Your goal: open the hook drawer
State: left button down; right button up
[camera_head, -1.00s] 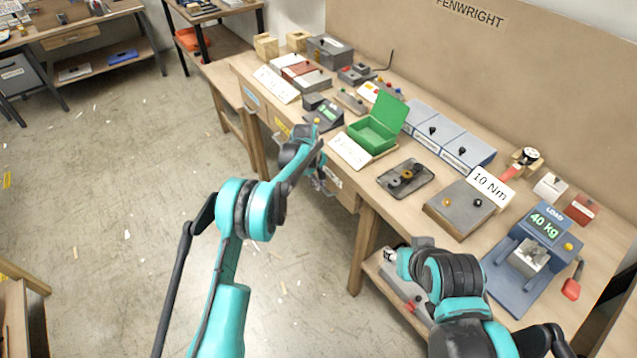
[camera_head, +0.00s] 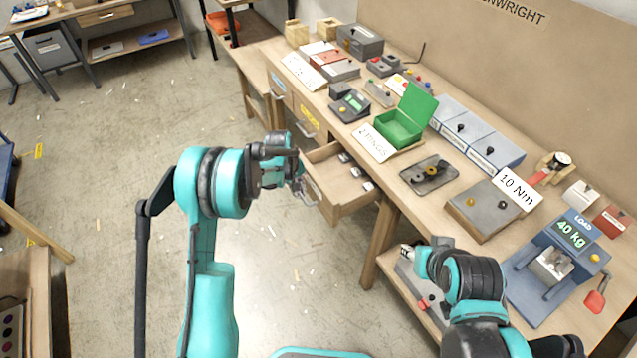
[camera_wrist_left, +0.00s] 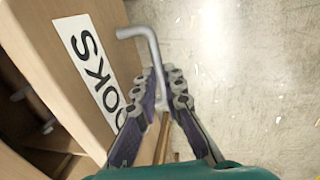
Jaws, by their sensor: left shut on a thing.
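The hook drawer (camera_head: 340,188) stands pulled out from under the bench, with several small grey pieces inside. In the left wrist view, its wooden front (camera_wrist_left: 65,70) carries a white label (camera_wrist_left: 88,62) on which "OOKS" can be read. A grey bar handle (camera_wrist_left: 141,36) projects from that front. My left gripper (camera_wrist_left: 164,85) is shut on the handle, its fingers on both sides of the bar. In the head view my left gripper (camera_head: 303,188) is at the drawer's front, partly hidden by its wrist. My right arm is at lower right; its fingers are not clear.
The bench top (camera_head: 385,210) holds a green open box (camera_head: 400,127), a dark tray (camera_head: 428,174), a grey block (camera_head: 483,210) and a blue load device (camera_head: 550,262). Another drawer with a yellow label (camera_head: 308,118) is beside the open one.

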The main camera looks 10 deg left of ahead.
pick_arm(q)
jog(key=s+a, duration=0.5)
jog(key=a, duration=0.3)
jog(key=shift+s+b, duration=0.3)
jog(key=shift+s, duration=0.05)
jog(key=c, duration=1.6)
grip_release()
notch_tip(320, 180, up, 12)
jog(key=s+a, duration=0.1)
jog(key=shift+s+a, duration=0.15)
jog(key=shift+a, duration=0.25)
jog(key=shift+f, duration=0.1)
